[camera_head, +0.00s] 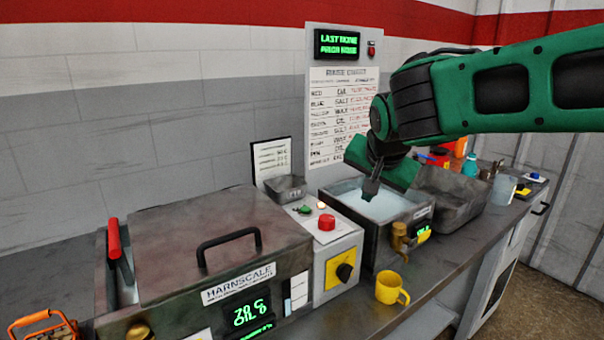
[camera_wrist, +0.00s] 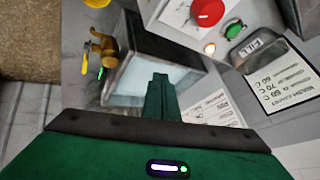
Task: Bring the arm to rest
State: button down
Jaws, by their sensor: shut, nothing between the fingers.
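My green arm reaches in from the right in the head view. My gripper (camera_head: 371,188) points down over an open metal tank (camera_head: 378,250) holding pale liquid (camera_head: 375,203). In the wrist view the shut fingers of my gripper (camera_wrist: 160,82) show in front of the same tank (camera_wrist: 178,45), with nothing held between them. I cannot tell exactly how high the fingertips are above the liquid.
A lidded machine (camera_head: 212,250) stands left, beside a control box (camera_head: 335,245) with a red button (camera_head: 326,222). A yellow mug (camera_head: 391,289) sits at the bench's front edge. A grey bin (camera_head: 450,200) stands right of the tank. A sign board (camera_head: 341,115) rises behind.

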jog(key=s+d+f+g+h, duration=0.1)
jog(key=s+d+f+g, duration=0.15)
jog(key=s+d, duration=0.5)
jog(key=s+d+f+g, duration=0.1)
jog(key=s+d+f, duration=0.3)
jog(key=d, duration=0.7)
jog(key=s+d+f+g+y, duration=0.1)
jog(key=s+d+f+g, duration=0.1)
jog(key=s, duration=0.8)
jog(key=s+d+f+g, duration=0.2)
jog(key=s+d+f, duration=0.3)
jog(key=s, duration=0.6)
jog(key=shift+s+f+n+y, duration=0.2)
jog(key=shift+s+n+y, duration=0.1)
jog(key=shift+y, duration=0.1)
jog(key=shift+w+d, duration=0.1)
jog(key=shift+w, duration=0.1)
jog(key=shift+w+f, duration=0.25)
jog(key=shift+w, duration=0.25)
dwell(1.3)
